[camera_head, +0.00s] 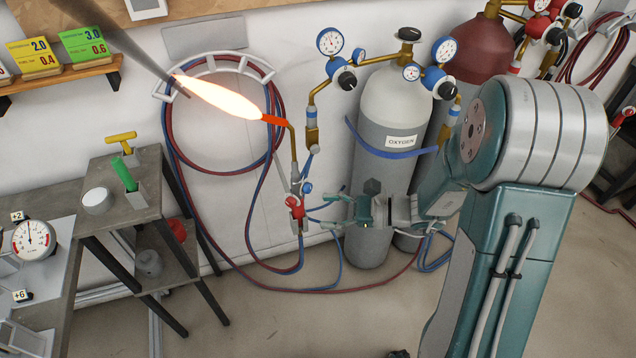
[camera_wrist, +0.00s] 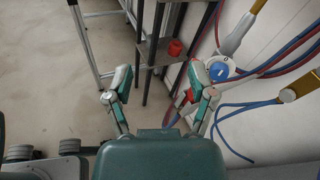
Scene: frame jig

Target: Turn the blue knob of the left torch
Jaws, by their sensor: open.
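The left torch (camera_head: 293,160) is lit and hangs upright by the wall, with a long orange-white flame (camera_head: 220,97) pointing up and left. Its blue knob (camera_head: 307,187) sits low on its body, just above and right of its red knob (camera_head: 295,203). My gripper (camera_head: 334,211) is open and empty, a little right of the knobs and slightly lower in the head view. In the wrist view my gripper (camera_wrist: 158,78) has its fingers spread wide. The blue knob (camera_wrist: 219,71) shows just right of the right fingertip, outside the jaws. The red knob is partly hidden behind that finger.
A grey oxygen cylinder (camera_head: 380,215) stands behind my gripper. Red and blue hoses (camera_head: 172,160) loop on the wall and floor. A metal bench (camera_head: 115,215) with a green-handled tool is at left. A red pot (camera_wrist: 175,47) sits on its lower shelf. The front floor is clear.

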